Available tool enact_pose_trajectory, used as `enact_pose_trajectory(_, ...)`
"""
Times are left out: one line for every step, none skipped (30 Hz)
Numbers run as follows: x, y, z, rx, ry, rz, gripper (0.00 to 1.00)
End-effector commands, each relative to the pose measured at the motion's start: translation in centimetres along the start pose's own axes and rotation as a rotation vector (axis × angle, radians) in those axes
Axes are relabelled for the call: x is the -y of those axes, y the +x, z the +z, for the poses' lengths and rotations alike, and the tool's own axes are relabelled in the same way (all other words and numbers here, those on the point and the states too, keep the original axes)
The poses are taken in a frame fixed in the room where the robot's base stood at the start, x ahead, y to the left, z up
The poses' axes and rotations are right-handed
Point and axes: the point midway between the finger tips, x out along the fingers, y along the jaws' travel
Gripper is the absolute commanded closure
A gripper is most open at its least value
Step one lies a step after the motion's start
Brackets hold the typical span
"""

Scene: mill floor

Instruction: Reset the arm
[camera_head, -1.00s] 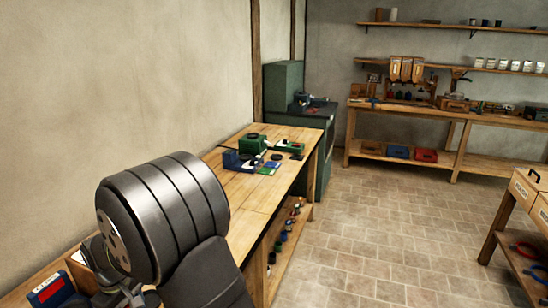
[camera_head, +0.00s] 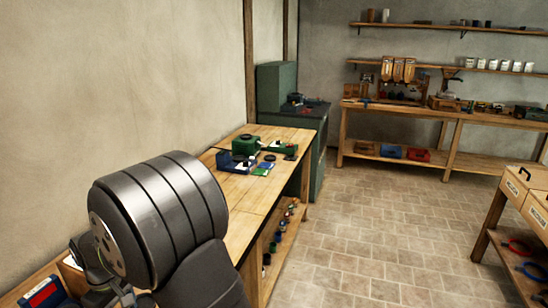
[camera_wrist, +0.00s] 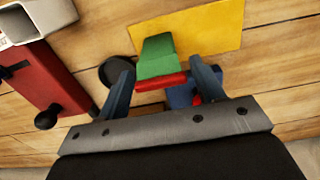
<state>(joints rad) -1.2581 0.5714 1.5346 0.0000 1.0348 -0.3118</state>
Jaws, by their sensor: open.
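My gripper (camera_wrist: 160,68) shows in the wrist view with its two blue-grey fingers spread apart. A green block (camera_wrist: 157,57) with a red bar (camera_wrist: 161,81) appears between the fingers. A blue part (camera_wrist: 182,97) is partly hidden behind the right finger. I cannot tell whether the fingers touch any of these. In the head view my dark arm covers the lower left, and the gripper's fingers cannot be made out there.
In the wrist view, a yellow sheet (camera_wrist: 205,28), a red box (camera_wrist: 40,82) with black knobs and a dark round disc (camera_wrist: 117,72) lie on wood. In the head view, the wooden bench (camera_head: 235,190) carries green and blue devices. Tiled floor (camera_head: 375,235) is open to the right.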

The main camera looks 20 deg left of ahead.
Motion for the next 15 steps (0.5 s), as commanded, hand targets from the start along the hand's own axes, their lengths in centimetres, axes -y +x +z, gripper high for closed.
enact_pose_trajectory(0.0, -1.1, 0.0, -0.003, 0.000, 0.001, 0.38)
enact_pose_trajectory(0.0, -1.8, -0.1, -0.004, 0.000, 0.001, 0.38)
enact_pose_trajectory(0.0, -2.6, 0.0, -0.004, 0.000, 0.001, 0.38)
enact_pose_trajectory(0.0, -3.2, -0.1, -0.005, 0.000, 0.001, 0.38)
enact_pose_trajectory(0.0, -3.8, -0.1, -0.004, 0.000, 0.001, 0.38)
enact_pose_trajectory(0.0, -4.6, 0.0, -0.004, 0.000, 0.001, 0.38)
enact_pose_trajectory(0.0, -5.2, 0.0, -0.004, 0.000, 0.001, 0.38)
enact_pose_trajectory(0.0, -5.8, -0.1, -0.004, 0.000, 0.001, 0.38)
enact_pose_trajectory(0.0, -6.6, 0.0, -0.003, 0.000, 0.001, 0.38)
enact_pose_trajectory(0.0, -7.2, 0.0, -0.004, 0.000, 0.001, 0.38)
enact_pose_trajectory(0.0, -6.9, 0.1, 0.001, 0.000, 0.000, 0.38)
enact_pose_trajectory(0.0, -5.6, 0.1, 0.007, 0.000, -0.002, 0.38)
enact_pose_trajectory(0.0, -5.0, 0.1, 0.006, 0.000, -0.002, 0.38)
enact_pose_trajectory(0.0, -4.3, 0.1, 0.006, 0.000, -0.002, 0.38)
enact_pose_trajectory(0.0, -3.5, 0.1, 0.005, 0.000, -0.002, 0.38)
